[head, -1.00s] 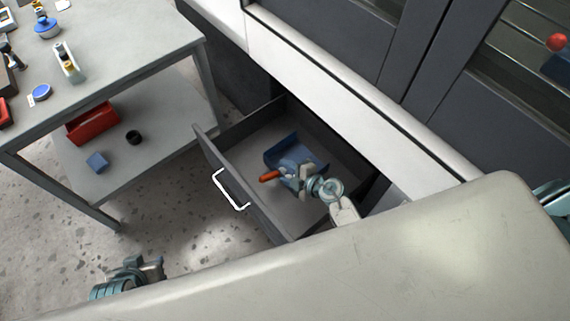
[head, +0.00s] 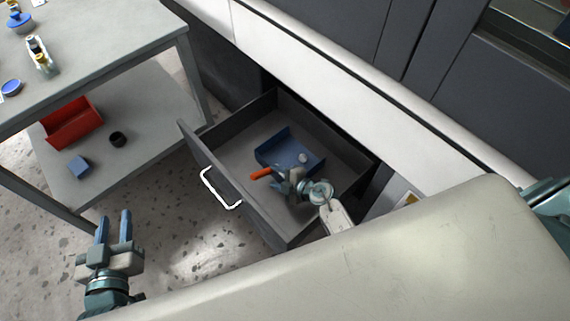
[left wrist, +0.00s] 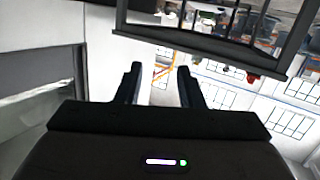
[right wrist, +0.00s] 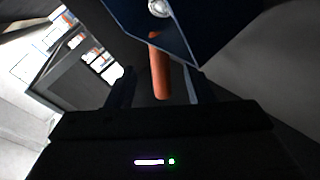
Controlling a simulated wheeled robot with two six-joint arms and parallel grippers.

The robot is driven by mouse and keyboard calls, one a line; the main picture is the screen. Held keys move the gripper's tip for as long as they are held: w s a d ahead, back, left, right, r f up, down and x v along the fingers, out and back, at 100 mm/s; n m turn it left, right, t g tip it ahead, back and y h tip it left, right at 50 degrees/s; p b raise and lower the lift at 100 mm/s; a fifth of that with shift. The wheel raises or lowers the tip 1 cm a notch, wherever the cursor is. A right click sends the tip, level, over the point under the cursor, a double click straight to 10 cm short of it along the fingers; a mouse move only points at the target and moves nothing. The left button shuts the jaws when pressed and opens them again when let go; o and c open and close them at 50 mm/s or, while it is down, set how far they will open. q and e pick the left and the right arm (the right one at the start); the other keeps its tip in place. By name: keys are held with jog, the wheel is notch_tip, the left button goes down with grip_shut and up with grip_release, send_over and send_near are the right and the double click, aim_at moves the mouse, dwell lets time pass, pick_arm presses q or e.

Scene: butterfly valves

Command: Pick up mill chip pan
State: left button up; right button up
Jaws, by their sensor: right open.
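The blue chip pan (head: 280,150) lies inside the open drawer, with its orange handle (head: 261,174) toward the drawer front. My right gripper (head: 281,182) is in the drawer beside the handle. In the right wrist view the orange handle (right wrist: 159,70) shows between the open fingers, and the blue pan (right wrist: 180,28) is just beyond them. Whether the fingers touch the handle cannot be told. My left gripper (head: 113,222) is open and empty over the floor at lower left, away from the drawer.
The open drawer (head: 192,150) has a white handle (head: 212,192). A small light round piece (head: 304,158) is in the pan. A grey table (head: 110,35) at left has a lower shelf with a red bin (head: 75,122), a blue block (head: 79,167) and a black ring (head: 118,139).

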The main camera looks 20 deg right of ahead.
aim_at(267, 174)
jog(key=shift+w+a+f, duration=0.2)
jog(key=shift+w+a, duration=0.1)
jog(key=shift+w, duration=0.05)
jog(key=b+x, duration=0.1)
jog(key=x, duration=0.1)
jog(key=shift+w+a+b, duration=0.2)
jog(key=shift+a+b, duration=0.1)
jog(key=shift+a, duration=0.05)
jog(key=shift+b+x, duration=0.45)
jog(key=shift+x, duration=0.6)
pick_arm(q)
notch_tip(267, 174, up, 14)
jog(key=m+t, duration=0.1)
jog(key=t, duration=0.8)
jog(key=shift+w+a+h, duration=0.3)
jog(key=shift+w+h, duration=0.05)
jog(key=shift+h, duration=0.05)
jog(key=shift+r, duration=0.1)
pick_arm(e)
jog(key=shift+w, duration=0.1)
grip_shut()
